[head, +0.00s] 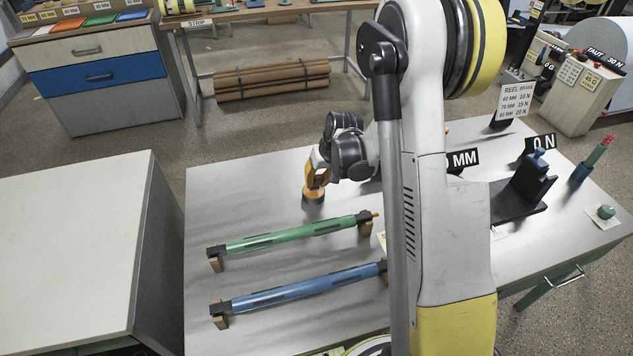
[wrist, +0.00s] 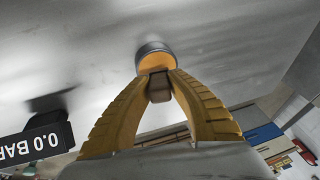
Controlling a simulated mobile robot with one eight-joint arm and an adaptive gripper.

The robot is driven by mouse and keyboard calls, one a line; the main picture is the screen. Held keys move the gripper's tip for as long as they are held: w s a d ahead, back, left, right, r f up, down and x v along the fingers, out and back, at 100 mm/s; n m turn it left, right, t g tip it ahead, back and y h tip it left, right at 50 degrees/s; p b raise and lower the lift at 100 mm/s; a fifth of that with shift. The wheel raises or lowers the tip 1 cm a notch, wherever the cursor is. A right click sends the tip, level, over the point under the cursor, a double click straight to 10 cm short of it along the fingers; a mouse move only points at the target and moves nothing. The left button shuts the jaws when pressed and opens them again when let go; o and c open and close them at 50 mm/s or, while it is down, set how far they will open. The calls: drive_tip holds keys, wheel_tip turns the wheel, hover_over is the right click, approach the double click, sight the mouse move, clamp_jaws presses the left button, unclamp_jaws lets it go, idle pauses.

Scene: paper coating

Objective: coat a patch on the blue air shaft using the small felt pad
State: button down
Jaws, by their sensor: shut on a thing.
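The blue air shaft (head: 300,289) lies across brown blocks on the grey table (head: 240,190). Its right end is partly hidden behind my arm. My gripper (head: 317,177) is behind the green shaft, over the far part of the table and away from the blue shaft. Its yellow fingers are shut on the small handle of a round orange pad (head: 314,194). In the wrist view my gripper (wrist: 159,84) points at this pad (wrist: 156,62), which has a grey rim. I cannot tell whether the pad touches the table.
A green shaft (head: 295,235) rests on blocks between my gripper and the blue shaft. A black stand (head: 520,190) with a "0 N" sign (head: 541,142) and a green knob (head: 606,211) are at right.

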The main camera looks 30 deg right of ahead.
drive_tip(key=shift+r+p, duration=1.7)
drive_tip(key=shift+r, duration=1.3)
